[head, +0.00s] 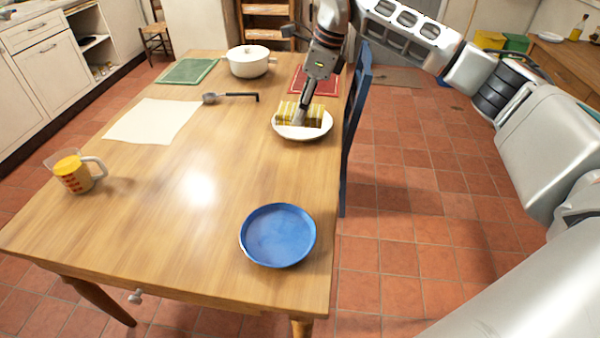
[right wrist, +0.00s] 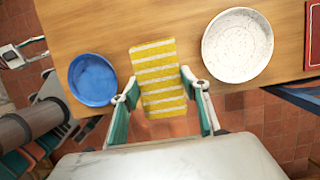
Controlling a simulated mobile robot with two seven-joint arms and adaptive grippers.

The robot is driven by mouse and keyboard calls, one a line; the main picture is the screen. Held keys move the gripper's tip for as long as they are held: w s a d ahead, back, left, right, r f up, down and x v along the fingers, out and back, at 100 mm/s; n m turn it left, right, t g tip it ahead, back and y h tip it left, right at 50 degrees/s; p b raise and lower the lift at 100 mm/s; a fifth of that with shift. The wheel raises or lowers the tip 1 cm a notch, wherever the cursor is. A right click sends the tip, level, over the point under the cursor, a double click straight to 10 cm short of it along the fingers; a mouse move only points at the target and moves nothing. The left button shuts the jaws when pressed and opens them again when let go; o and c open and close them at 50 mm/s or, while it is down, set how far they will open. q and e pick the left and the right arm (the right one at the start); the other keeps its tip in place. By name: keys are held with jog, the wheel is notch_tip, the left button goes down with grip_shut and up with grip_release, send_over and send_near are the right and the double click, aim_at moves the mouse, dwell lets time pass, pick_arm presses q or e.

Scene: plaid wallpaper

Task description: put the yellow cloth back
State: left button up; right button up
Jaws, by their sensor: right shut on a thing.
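The yellow cloth with white stripes (head: 286,112) is held between the fingers of my right gripper (head: 304,104). In the right wrist view the cloth (right wrist: 160,80) hangs between the two green-padded fingertips of this gripper (right wrist: 160,92). In the head view the cloth overlaps the white plate (head: 302,134). In the right wrist view the speckled white plate (right wrist: 237,46) lies clear to the right of it, so the cloth appears raised above the table. I cannot tell its exact height. My left gripper does not show.
The wooden table (head: 150,230) bears a blue plate (head: 278,236), a measuring jug (head: 74,172), a pale sheet (head: 152,121), a ladle (head: 228,97), a white pot (head: 249,61), a green mat (head: 188,71) and a red mat (head: 325,82). A blue chair (head: 355,105) stands at its right edge.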

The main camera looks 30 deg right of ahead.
jog(key=b, duration=0.1)
send_over(298, 173)
jog(key=f, duration=0.9)
jog(key=s+d+f, duration=0.1)
jog(key=f, duration=0.3)
jog(key=shift+f, duration=0.35)
jog(key=shift+w+f, duration=0.1)
jog(key=shift+f, duration=0.4)
notch_tip(298, 173, down, 4)
jog(key=shift+a+b, duration=0.1)
jog(key=shift+b, duration=0.4)
jog(key=shift+f, duration=0.2)
jog(key=shift+r, duration=0.1)
jog(key=o, duration=1)
